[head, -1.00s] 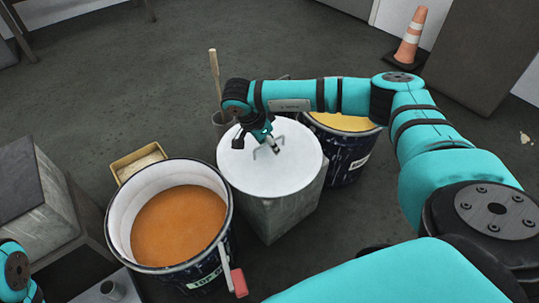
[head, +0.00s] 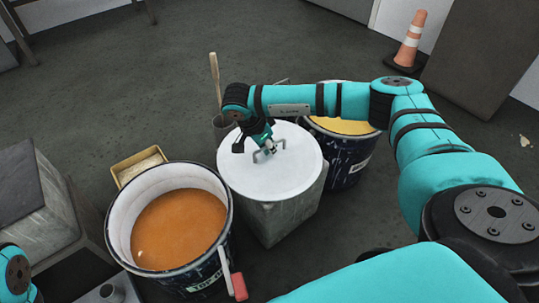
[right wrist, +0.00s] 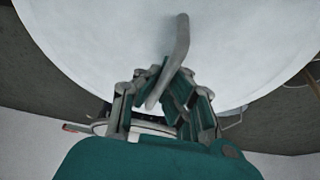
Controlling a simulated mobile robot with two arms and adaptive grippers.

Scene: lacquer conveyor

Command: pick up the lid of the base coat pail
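The lid (head: 245,180) is a flat white disc with a thin grey bar handle (head: 284,146). It lies on top of a grey block (head: 280,215) in the middle of the head view. My right gripper (head: 270,151) is at the handle, over the lid's centre. In the right wrist view, the gripper's fingers (right wrist: 167,76) have closed in from both sides of the bar handle (right wrist: 182,40), and the lid (right wrist: 240,50) fills the upper part. The lid looks to be resting on the block. My left gripper is out of view; only part of that arm shows.
An open pail of orange liquid (head: 122,205), labelled "TOP", stands front left with a red-ended tool (head: 238,287) at its rim. A dark pail of yellow liquid (head: 345,160) stands behind right, partly under my arm. A yellow tray (head: 125,165) and a traffic cone (head: 410,40) also show.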

